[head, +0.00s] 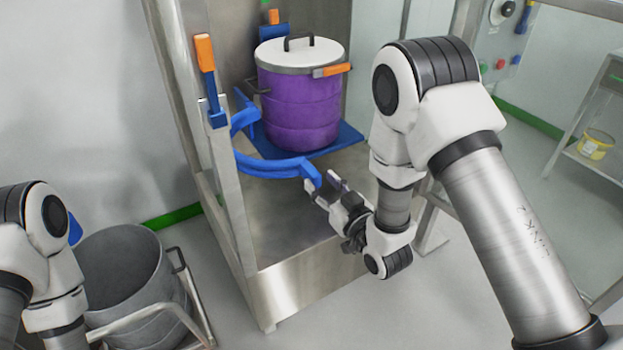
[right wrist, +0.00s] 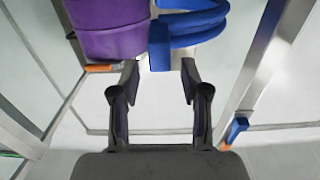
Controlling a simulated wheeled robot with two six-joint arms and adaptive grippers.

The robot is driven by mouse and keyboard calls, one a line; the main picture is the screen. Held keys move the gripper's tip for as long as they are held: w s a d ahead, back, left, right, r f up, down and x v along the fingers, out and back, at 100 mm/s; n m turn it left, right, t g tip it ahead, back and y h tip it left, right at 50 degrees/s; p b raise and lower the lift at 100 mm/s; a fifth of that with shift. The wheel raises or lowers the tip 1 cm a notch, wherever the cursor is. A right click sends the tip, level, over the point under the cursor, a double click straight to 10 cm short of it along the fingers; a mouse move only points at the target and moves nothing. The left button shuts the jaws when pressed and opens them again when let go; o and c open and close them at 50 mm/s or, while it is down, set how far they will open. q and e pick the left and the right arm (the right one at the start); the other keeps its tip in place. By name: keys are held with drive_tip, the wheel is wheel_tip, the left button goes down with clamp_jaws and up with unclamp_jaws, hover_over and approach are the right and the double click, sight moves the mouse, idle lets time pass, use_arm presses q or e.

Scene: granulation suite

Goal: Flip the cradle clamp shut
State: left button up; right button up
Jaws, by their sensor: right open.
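The cradle clamp (head: 285,167) is a blue curved arm on the steel frame's left post. It stands swung out, clear of the purple drum (head: 300,110), which sits on a blue base plate (head: 345,138). My right gripper (head: 324,184) is open at the clamp's free end. In the right wrist view the clamp's blue end block (right wrist: 159,48) lies between the fingertips (right wrist: 159,70) or just beyond them; I cannot tell whether they touch it. My left arm shows at the lower left, but its gripper is out of view.
An orange-handled blue lever (head: 206,65) is on the left post. The drum has a white lid (head: 301,52) and an orange handle (head: 332,70). The steel platform (head: 290,215) in front is bare.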

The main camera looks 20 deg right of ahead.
drive_tip(key=x, duration=0.5)
drive_tip(key=shift+w, duration=0.1)
clamp_jaws()
